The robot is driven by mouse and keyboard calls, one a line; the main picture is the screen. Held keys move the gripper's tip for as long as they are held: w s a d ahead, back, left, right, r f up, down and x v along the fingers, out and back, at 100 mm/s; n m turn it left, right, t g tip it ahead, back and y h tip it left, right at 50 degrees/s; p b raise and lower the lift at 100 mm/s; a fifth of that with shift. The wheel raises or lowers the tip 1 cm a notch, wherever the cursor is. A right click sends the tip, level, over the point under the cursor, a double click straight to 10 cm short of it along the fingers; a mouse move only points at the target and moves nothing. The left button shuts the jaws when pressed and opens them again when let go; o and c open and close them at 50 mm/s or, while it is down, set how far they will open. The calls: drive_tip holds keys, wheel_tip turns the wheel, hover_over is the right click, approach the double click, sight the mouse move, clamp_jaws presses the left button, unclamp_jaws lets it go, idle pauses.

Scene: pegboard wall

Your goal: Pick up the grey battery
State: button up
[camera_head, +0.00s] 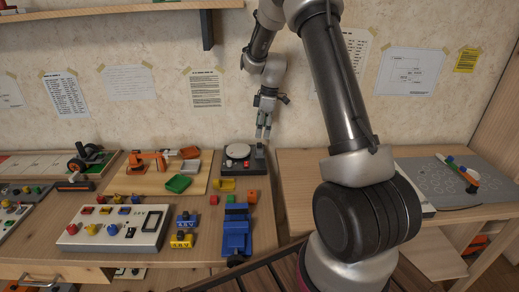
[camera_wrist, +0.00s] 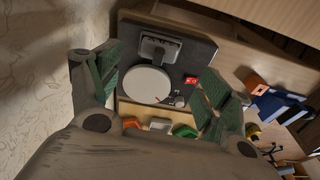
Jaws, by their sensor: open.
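A small grey boxy item (camera_wrist: 160,47) sits on a dark board beside a round white disc (camera_wrist: 147,84) in the wrist view. It may be the grey battery, but I cannot tell for sure. In the head view, the disc (camera_head: 237,151) shows on the same dark board, and the spot to its right is partly hidden by my gripper. My gripper (camera_head: 263,134) points down above the board's right side. In the wrist view, my gripper (camera_wrist: 157,68) has its green-padded fingers apart, with nothing held between them.
A blue vise (camera_head: 236,231) and blue (camera_head: 186,221) and yellow (camera_head: 181,239) battery-like blocks stand nearer. A white control panel (camera_head: 110,228) and a green tray (camera_head: 178,184) lie left. The wall is close behind my gripper. Bare wood (camera_head: 310,185) lies to the right.

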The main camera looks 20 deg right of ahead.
sight(259, 144)
drive_tip(key=shift+f+n, duration=0.3)
drive_tip(key=shift+f, duration=0.2)
drive_tip(key=f, duration=0.4)
drive_tip(key=a+f, duration=0.1)
drive_tip(key=f, duration=0.1)
drive_tip(key=shift+w+f, duration=0.35)
drive_tip(key=c, duration=1.2)
